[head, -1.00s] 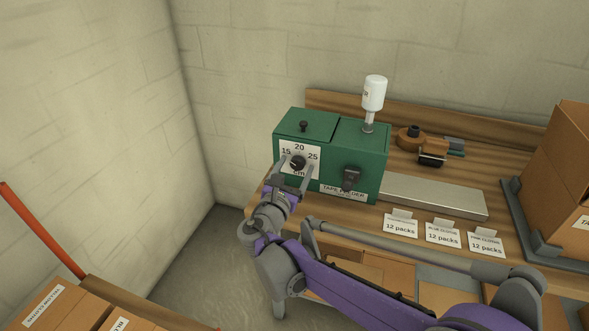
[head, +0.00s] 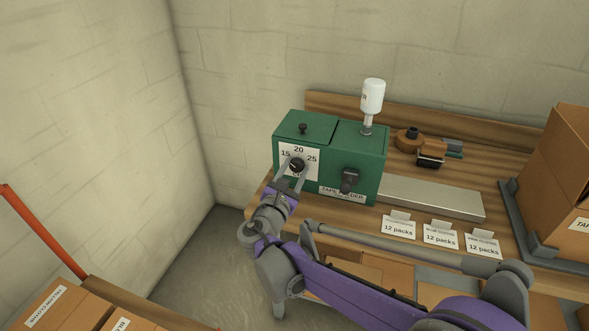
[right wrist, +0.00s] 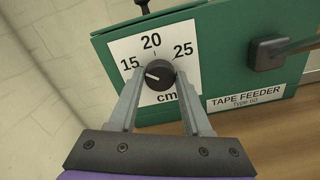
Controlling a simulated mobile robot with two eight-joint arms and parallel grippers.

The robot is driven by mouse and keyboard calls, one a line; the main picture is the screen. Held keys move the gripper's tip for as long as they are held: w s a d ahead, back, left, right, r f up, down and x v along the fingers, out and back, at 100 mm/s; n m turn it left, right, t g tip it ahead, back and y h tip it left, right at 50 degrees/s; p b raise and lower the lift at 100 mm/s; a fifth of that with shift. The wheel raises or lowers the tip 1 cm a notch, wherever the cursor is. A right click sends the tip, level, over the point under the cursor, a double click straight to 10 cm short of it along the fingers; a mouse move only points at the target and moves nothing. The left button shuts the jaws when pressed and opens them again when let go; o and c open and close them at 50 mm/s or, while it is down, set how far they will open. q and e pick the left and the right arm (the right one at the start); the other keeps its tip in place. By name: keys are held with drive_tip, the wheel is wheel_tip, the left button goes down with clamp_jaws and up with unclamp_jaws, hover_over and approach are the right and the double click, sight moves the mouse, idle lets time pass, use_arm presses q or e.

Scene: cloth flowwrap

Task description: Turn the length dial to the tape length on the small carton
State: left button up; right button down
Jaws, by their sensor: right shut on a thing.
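The length dial (right wrist: 159,74) is a black round knob on a white plate marked 15, 20, 25 and cm. The plate is on the front of the green tape feeder (head: 320,186). In the right wrist view the knob's white pointer mark points left, roughly toward 15. My right gripper (right wrist: 160,82) is shut on the knob, with one finger on each side. The gripper also shows in the head view (head: 292,168). My left gripper is not in view. A carton (head: 550,180) at the right edge has a cut-off label; no tape length is readable there.
A dark lever (head: 349,178) sticks out of the feeder front, right of the dial. A white bottle (head: 372,97) stands on top. A tape dispenser (head: 430,157), metal plate (head: 430,195) and several "12 packs" cards (head: 440,236) are on the bench. Boxes fill the lower left.

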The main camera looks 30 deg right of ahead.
drive_tip(key=m+p, duration=0.2)
drive_tip(key=m, duration=0.3)
drive_tip(key=shift+m+p, duration=1)
drive_tip(key=shift+m, duration=1.5)
drive_tip(key=shift+c, duration=1.7)
unclamp_jaws()
drive_tip(key=v, duration=1.1)
drive_tip(key=shift+p, duration=0.45)
drive_tip(key=shift+d+f, duration=0.1)
drive_tip(key=shift+d, duration=0.05)
